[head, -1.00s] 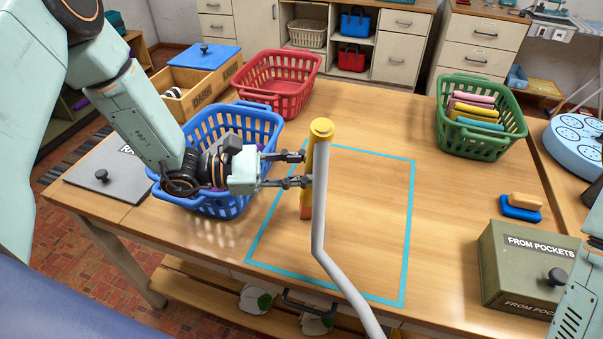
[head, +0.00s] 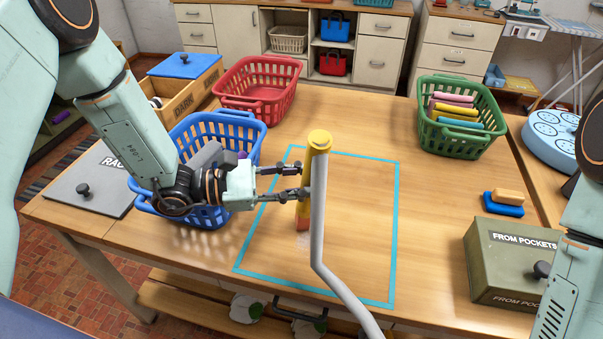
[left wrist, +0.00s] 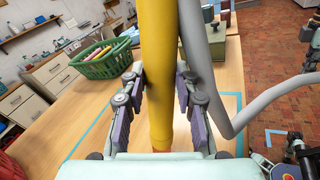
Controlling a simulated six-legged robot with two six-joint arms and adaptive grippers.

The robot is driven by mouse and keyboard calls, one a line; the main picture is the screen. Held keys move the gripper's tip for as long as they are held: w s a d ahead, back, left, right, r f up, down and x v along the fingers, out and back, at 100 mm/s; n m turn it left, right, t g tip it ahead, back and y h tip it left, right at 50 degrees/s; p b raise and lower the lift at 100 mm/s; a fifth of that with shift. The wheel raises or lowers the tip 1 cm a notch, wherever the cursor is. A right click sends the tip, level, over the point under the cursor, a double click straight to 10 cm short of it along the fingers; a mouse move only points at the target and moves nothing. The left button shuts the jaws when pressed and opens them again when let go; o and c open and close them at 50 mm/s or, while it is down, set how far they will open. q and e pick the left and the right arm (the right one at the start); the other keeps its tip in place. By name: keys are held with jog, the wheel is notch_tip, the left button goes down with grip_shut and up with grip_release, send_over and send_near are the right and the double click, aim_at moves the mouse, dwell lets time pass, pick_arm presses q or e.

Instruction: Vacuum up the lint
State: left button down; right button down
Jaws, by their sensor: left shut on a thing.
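A yellow vacuum tube (head: 311,180) with an orange-red lower end and a grey hose (head: 318,225) stands nearly upright over the cyan-outlined area (head: 396,230) of the table. My left gripper (head: 304,182) is shut on the yellow tube. In the left wrist view the tube (left wrist: 157,70) runs between the fingers of the left gripper (left wrist: 163,90). A faint pale patch (head: 303,239) lies by the tube's lower end; I cannot tell whether it is lint. Whether the tube's tip touches the table is unclear.
A blue basket (head: 180,215) stands left of the tube, under my left arm. A red basket (head: 262,75) and a wooden box (head: 205,85) are behind. A green basket (head: 477,140), a brush (head: 504,209) and a pocket-items box (head: 495,285) are on the right. The outlined area's right half is clear.

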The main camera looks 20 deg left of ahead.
pick_arm(q)
jog(key=shift+s+p, duration=0.6)
jog(key=shift+s, duration=3.3)
jog(key=shift+w+d+b, duration=0.45)
jog(key=shift+w+b, duration=0.8)
jog(key=shift+w, duration=0.35)
jog(key=shift+w+d+b, duration=0.5)
jog(key=shift+w+b, duration=0.75)
jog(key=shift+w, duration=0.3)
jog(key=shift+w+d+b, duration=0.45)
jog(key=shift+w+b, duration=0.8)
jog(key=shift+w, duration=0.35)
jog(key=shift+r+p, duration=2)
jog(key=shift+r, duration=0.9)
